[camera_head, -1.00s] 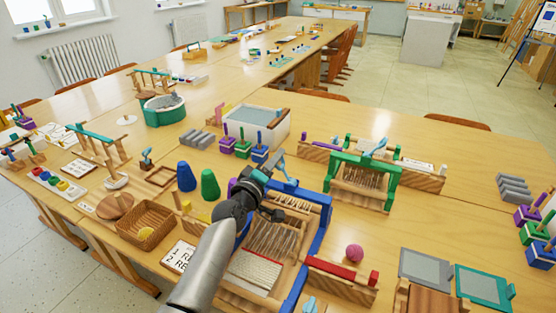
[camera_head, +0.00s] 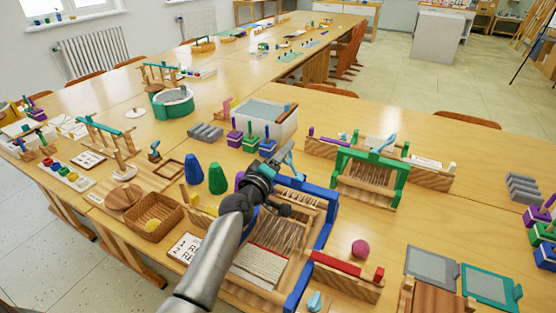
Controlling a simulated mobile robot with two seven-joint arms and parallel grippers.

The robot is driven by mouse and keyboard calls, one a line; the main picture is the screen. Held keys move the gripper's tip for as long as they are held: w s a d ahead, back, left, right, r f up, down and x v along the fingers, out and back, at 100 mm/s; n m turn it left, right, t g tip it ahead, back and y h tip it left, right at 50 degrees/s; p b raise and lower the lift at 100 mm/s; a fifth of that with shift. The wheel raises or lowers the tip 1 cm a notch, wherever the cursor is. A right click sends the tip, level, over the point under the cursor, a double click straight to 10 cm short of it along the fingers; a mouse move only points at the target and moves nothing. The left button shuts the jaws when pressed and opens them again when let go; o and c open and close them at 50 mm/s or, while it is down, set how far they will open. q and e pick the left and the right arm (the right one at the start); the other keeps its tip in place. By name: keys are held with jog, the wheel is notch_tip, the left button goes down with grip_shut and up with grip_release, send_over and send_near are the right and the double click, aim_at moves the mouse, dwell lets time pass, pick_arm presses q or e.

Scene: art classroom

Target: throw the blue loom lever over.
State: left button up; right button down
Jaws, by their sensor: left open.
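The blue loom (camera_head: 325,226) stands on the near table, a blue frame with pale threads and woven cloth at its front. Its light-blue lever (camera_head: 291,157) rises at the loom's far side and looks tilted. My left gripper (camera_head: 273,154) reaches over the loom's far left part, with its fingertips just left of the lever. It is open. Whether a finger touches the lever I cannot tell. My left forearm and wrist hide the loom's left side. My right gripper is not in view.
A green loom (camera_head: 344,157) with its own light-blue lever stands behind to the right. Blue and green cones (camera_head: 217,180), a wicker basket (camera_head: 146,227) and a red bar (camera_head: 337,264) surround the blue loom. Bare table lies right of the pink ball (camera_head: 360,248).

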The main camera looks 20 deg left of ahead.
pick_arm(q)
jog(key=shift+s, duration=0.65)
jog(key=s+p, duration=0.1)
jog(key=s, duration=1.3)
jog(key=shift+a, duration=0.25)
jog(key=shift+w, duration=0.1)
